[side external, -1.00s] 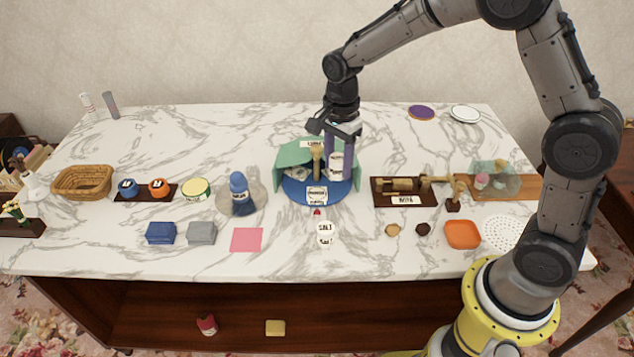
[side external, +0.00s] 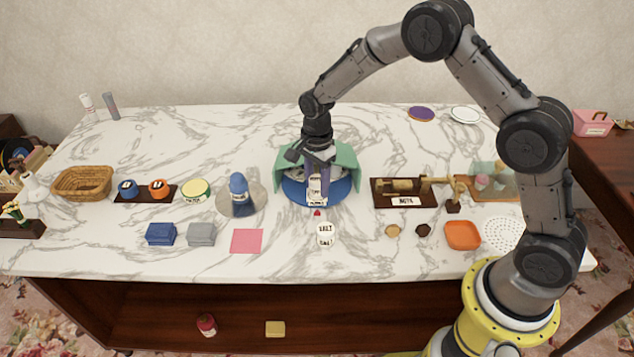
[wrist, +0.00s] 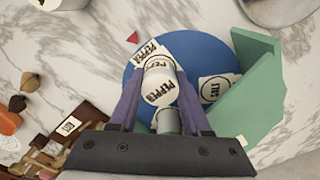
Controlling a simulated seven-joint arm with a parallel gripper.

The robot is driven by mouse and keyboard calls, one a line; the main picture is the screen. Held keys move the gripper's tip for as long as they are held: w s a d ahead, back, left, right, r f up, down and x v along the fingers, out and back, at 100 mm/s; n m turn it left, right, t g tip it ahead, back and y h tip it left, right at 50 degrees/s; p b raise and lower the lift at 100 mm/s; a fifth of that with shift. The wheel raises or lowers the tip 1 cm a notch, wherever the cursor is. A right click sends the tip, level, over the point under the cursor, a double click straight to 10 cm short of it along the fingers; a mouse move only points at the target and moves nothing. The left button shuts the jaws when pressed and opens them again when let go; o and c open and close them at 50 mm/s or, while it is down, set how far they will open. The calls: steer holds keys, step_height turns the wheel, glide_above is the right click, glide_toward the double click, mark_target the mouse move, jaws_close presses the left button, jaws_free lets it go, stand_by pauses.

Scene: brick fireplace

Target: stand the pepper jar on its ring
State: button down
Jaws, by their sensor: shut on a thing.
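The pepper jar (wrist: 158,88) is white with PEPPER lettering. My gripper (side external: 316,192) is shut on it, with a purple finger on each side; the gripper also shows in the wrist view (wrist: 158,92). The jar is over the front of the blue round base (wrist: 197,50), beside a white PEPPER card (wrist: 148,49) that it partly covers. Any ring on that card is mostly hidden. A white SALT card (wrist: 217,89) with a printed ring lies on the base. I cannot tell whether the jar touches the base.
A white salt jar (side external: 325,234) and a small red pointer (side external: 317,212) are in front. A grey cylinder (wrist: 168,121) is close behind the held jar. A dark wooden tray (side external: 385,200) is to the right.

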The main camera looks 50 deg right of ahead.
steer(key=shift+c, duration=1.8)
jaws_free()
steer(key=shift+f, duration=0.1)
